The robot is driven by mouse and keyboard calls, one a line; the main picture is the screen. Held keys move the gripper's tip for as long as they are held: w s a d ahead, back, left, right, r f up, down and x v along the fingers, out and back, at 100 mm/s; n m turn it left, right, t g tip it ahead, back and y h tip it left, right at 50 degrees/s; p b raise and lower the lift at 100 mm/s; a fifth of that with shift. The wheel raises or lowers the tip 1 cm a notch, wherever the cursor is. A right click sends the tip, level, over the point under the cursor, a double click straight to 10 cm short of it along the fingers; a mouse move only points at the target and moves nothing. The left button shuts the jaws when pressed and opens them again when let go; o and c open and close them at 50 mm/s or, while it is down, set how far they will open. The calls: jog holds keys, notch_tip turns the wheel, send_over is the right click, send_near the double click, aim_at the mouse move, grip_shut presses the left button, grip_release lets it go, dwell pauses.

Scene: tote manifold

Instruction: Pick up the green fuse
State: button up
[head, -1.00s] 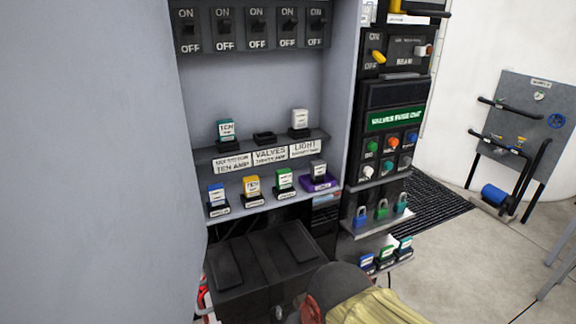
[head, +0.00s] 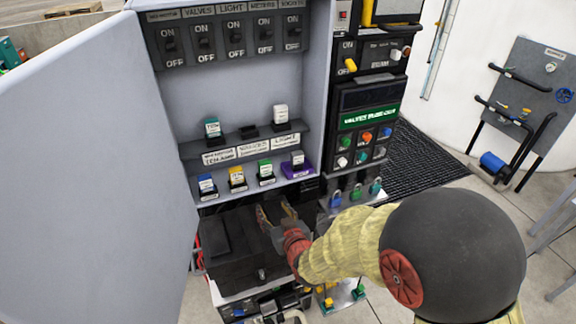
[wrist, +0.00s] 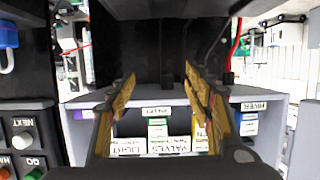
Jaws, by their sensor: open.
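The green fuse (head: 265,170) stands upright in its black holder on the lower shelf, between the yellow fuse (head: 237,177) and the grey-white fuse on a purple base (head: 297,161). In the wrist view, which looks upside down, the green fuse (wrist: 157,131) shows in the gap between the fingers, beyond them. My gripper (head: 276,212) is open and empty, below the lower shelf in front of the cabinet, apart from the fuse. The fingers also show in the wrist view (wrist: 160,95). The right finger there partly covers the yellow fuse.
A blue fuse (head: 206,184) stands at the left of the lower shelf. The upper shelf (head: 190,150) carries a teal fuse (head: 212,128), an empty holder (head: 249,132) and a white fuse (head: 280,116). A black box (head: 228,250) lies below; the cabinet door (head: 90,150) stands open left.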

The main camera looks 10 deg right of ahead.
aim_at(266, 171)
jog(key=w+r+t, duration=0.1)
jog(key=r, duration=0.2)
jog(key=r+t, duration=0.1)
jog(key=r, duration=0.2)
jog(key=w+r+t+y, duration=0.1)
jog(key=r, duration=0.2)
jog(key=shift+w+d+r+t, duration=0.15)
jog(key=shift+w+t, duration=0.15)
jog(key=shift+t, duration=0.1)
jog(key=shift+p+x, duration=0.7)
jog(key=shift+x, duration=2.85)
jog(key=shift+c, duration=0.6)
jog(key=c, duration=1.1)
jog(key=shift+c, duration=0.3)
